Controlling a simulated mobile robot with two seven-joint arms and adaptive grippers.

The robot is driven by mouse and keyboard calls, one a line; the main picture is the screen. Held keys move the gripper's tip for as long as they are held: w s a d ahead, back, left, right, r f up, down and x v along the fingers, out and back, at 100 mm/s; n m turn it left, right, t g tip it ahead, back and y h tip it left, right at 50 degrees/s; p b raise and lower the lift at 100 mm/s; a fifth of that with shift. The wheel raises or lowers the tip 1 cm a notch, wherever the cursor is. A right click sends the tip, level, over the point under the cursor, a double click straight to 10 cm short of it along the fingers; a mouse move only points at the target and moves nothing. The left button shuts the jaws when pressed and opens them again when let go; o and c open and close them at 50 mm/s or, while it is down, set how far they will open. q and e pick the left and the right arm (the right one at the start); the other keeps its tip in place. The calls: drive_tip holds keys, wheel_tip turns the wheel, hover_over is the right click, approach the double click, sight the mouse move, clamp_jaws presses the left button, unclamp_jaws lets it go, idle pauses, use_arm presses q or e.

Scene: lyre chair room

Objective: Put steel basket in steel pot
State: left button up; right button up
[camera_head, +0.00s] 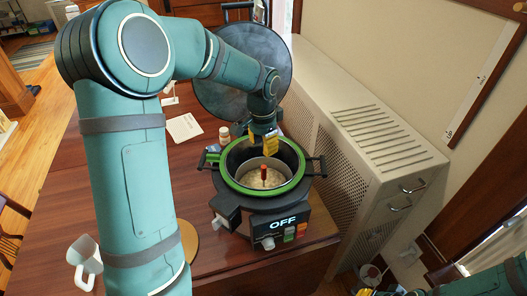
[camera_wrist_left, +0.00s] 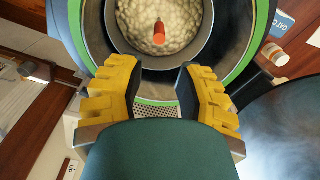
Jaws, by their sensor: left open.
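The steel pot (camera_head: 231,190), with a bright green rim, stands in a dark cooker on the table. The steel basket (camera_head: 248,167) shows as a round grey wall inside the pot's opening, with pale lumpy contents and an upright red-tipped stem in the middle. In the left wrist view the basket (camera_wrist_left: 205,38) lies beyond my fingers, inside the pot's green rim (camera_wrist_left: 152,102). My left gripper (camera_head: 263,146) is open and empty, pointing down over the pot's back edge. Its yellow fingers (camera_wrist_left: 157,68) are spread. My right gripper (camera_head: 385,292) shows only partly at the bottom edge.
The cooker's front panel reads OFF (camera_head: 283,223). A large round dark lid (camera_head: 225,85) stands open behind. A small bottle (camera_head: 224,135), a paper card (camera_head: 184,127) and a white mug (camera_head: 84,259) are on the table. A perforated radiator cover (camera_head: 375,130) stands to the right.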

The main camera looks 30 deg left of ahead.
use_arm(q)
wheel_tip(320, 180, up, 8)
drive_tip(key=shift+r+p, duration=0.2)
drive_tip(key=shift+p, duration=0.25)
use_arm(e)
drive_tip(key=shift+w+r, duration=0.2)
drive_tip(key=shift+r, duration=0.35)
use_arm(q)
drive_tip(key=shift+s, duration=0.15)
